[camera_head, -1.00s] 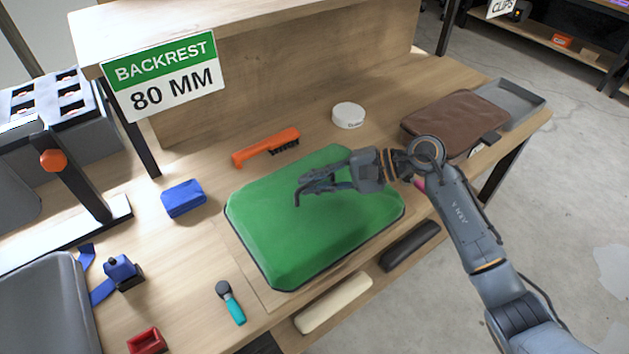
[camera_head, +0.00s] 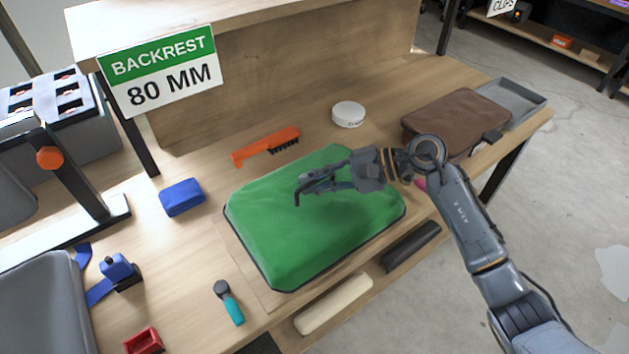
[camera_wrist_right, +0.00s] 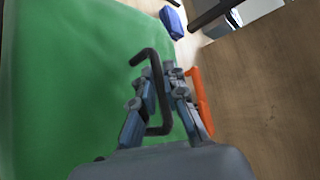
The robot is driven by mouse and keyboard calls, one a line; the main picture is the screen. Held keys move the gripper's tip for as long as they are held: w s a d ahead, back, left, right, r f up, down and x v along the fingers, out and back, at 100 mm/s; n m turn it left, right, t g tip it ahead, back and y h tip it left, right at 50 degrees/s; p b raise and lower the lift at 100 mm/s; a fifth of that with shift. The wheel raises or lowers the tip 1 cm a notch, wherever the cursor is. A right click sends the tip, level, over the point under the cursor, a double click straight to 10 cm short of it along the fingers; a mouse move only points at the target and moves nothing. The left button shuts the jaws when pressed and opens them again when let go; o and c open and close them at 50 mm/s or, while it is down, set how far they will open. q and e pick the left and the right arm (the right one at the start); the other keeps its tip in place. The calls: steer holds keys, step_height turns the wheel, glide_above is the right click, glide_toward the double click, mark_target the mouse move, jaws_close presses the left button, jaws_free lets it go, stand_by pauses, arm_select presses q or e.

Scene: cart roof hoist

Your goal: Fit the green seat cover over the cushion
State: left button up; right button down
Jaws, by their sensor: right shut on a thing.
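The green seat cover (camera_head: 285,240) lies spread on the wooden bench, smooth on top. A thin dark edge shows along its front and lower left; the cushion itself is hidden under the green. My right gripper (camera_head: 312,184) is over the upper middle of the cover, reaching in from the right. It is shut on a dark, bent, hook-like bar, which the right wrist view shows between the fingers (camera_wrist_right: 165,72). The bar (camera_wrist_right: 155,95) appears to be above the green surface; I cannot tell whether it touches. My left gripper is not in view.
An orange brush (camera_head: 265,146), white round tin (camera_head: 348,114) and blue block (camera_head: 182,197) lie around the cover. A brown pad (camera_head: 455,118) rests at the right by a grey tray (camera_head: 519,99). A teal-handled tool (camera_head: 230,304) lies front left. A raised wooden shelf (camera_head: 290,85) stands behind.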

steer(key=shift+f+b, duration=0.25)
steer(key=shift+b, duration=0.15)
stand_by(0.3)
steer(key=c, duration=1.3)
jaws_free()
steer(key=shift+d, duration=0.15)
steer(key=v, duration=1.1)
steer(key=shift+d+r, duration=0.25)
steer(key=shift+d, duration=0.05)
